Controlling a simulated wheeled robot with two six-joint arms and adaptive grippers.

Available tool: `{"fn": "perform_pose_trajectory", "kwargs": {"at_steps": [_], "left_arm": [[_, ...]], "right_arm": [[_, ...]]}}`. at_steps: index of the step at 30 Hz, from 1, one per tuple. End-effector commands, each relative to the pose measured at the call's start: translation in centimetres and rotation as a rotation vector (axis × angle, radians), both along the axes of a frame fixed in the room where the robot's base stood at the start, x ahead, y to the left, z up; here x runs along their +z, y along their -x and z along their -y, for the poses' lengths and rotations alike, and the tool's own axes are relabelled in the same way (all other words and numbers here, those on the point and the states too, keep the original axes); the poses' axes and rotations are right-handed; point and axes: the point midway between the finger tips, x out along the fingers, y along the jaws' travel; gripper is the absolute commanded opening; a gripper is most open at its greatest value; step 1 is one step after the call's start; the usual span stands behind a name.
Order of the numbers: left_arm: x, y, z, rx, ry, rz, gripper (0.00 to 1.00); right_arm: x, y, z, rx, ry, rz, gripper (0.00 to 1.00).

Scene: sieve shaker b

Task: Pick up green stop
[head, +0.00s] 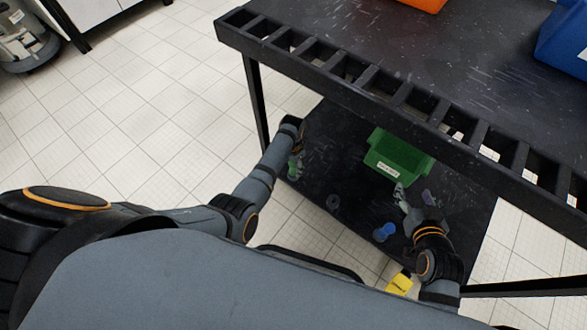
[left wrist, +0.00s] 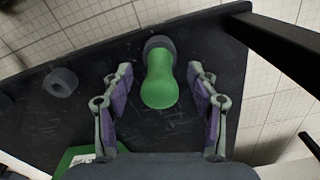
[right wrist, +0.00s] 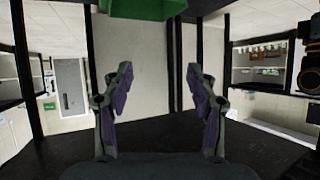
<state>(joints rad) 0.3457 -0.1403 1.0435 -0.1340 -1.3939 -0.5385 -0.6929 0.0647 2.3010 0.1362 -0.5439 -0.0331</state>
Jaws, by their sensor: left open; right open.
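The green stop (head: 292,168) is on the black lower shelf (head: 318,150), near its left edge in the head view. In the left wrist view the green stop (left wrist: 159,88) has a rounded green body and a dark round base. My left gripper (left wrist: 160,74) is open, with one finger on each side of the stop and visible gaps between. In the head view the left gripper (head: 298,152) is partly hidden by its own arm. My right gripper (head: 413,194) is open and empty, over the right part of the lower shelf. It also shows empty in the right wrist view (right wrist: 159,80).
A green bin (head: 398,158) with a white label stands on the lower shelf. A dark ring (head: 333,202), a blue piece (head: 384,232) and a yellow piece (head: 399,284) are nearer me. The slotted upper shelf edge (head: 370,80) overhangs; a table leg (head: 257,100) stands near my left gripper.

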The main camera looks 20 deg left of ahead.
Motion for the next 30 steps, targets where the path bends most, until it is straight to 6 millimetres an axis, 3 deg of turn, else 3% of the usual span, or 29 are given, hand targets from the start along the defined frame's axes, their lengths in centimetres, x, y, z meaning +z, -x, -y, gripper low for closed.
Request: {"fn": "perform_pose_trajectory", "kwargs": {"at_steps": [9, 18, 23, 30], "left_arm": [[-1.3, 0.0, 0.1, 0.000, 0.000, 0.000, 0.59], [-2.4, 0.0, 0.1, 0.001, 0.000, 0.000, 0.59], [-2.7, 0.0, 0.0, 0.001, 0.000, 0.000, 0.59], [-2.7, 0.0, 0.0, 0.001, 0.000, 0.000, 0.59]], "right_arm": [[7.2, -3.6, 0.4, -0.015, 0.009, 0.311, 0.58], [14.4, -5.0, 0.5, -0.023, 0.015, 0.598, 0.58], [16.4, -5.0, 0.6, -0.024, 0.016, 0.676, 0.58], [16.7, -5.0, 0.5, -0.024, 0.015, 0.687, 0.58]]}}
